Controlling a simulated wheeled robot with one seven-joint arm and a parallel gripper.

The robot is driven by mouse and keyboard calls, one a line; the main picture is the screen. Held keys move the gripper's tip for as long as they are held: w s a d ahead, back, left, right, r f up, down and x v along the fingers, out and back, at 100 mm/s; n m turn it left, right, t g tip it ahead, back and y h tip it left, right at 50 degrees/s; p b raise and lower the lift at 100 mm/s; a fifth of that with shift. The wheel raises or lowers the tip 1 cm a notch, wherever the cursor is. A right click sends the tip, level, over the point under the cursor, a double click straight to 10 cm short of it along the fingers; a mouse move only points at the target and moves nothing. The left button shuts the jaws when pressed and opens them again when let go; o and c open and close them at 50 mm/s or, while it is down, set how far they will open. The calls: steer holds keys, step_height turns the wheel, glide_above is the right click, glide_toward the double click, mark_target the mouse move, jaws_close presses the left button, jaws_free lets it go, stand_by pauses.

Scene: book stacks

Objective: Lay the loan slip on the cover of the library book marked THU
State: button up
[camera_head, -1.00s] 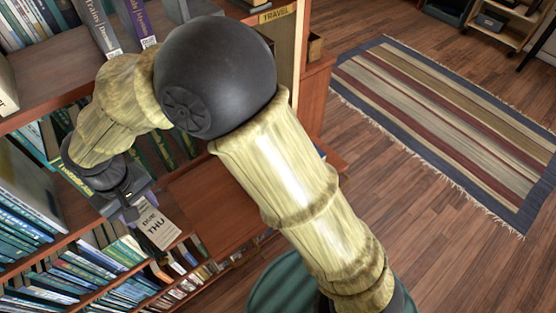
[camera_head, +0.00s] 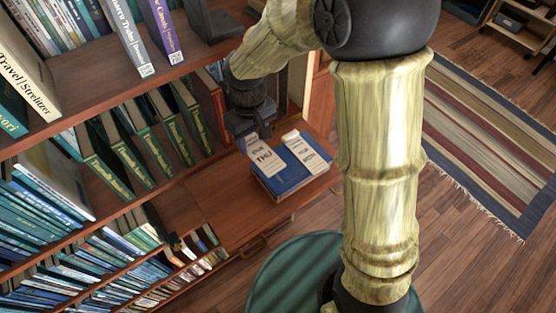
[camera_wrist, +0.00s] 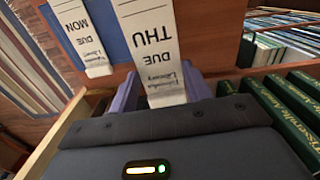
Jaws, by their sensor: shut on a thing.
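My gripper (camera_head: 258,134) is shut on the loan slip (camera_head: 266,158), a white strip printed DUE THU. The slip hangs out from the fingers, and it also shows in the wrist view (camera_wrist: 150,38) between the purple fingertips (camera_wrist: 160,88). In the head view the slip overlaps the left part of a blue book (camera_head: 291,178) lying on the wooden ledge. I cannot tell whether it touches the cover. Another white slip (camera_head: 306,150) lies on the right part of that book; it reads DUE MON in the wrist view (camera_wrist: 82,30). No THU mark shows on a book.
Upright green books (camera_head: 150,148) fill the shelf left of my gripper. A grey book and a purple book (camera_head: 160,30) stand on the shelf above. The ledge (camera_head: 225,195) is bare left of the blue book. A striped rug (camera_head: 485,130) lies on the floor at right.

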steer(key=shift+m, duration=0.3)
steer(key=d, duration=0.1)
steer(key=d+r, duration=0.1)
steer(key=d, duration=0.3)
steer(key=shift+w+r+p, duration=0.2)
steer(key=shift+w+p, duration=0.05)
steer(key=shift+p, duration=0.1)
steer(key=shift+f+p, duration=0.75)
steer(key=shift+f, duration=2.15)
steer(key=shift+f+p, duration=0.55)
steer(key=shift+f, duration=1.55)
steer(key=shift+f, duration=0.1)
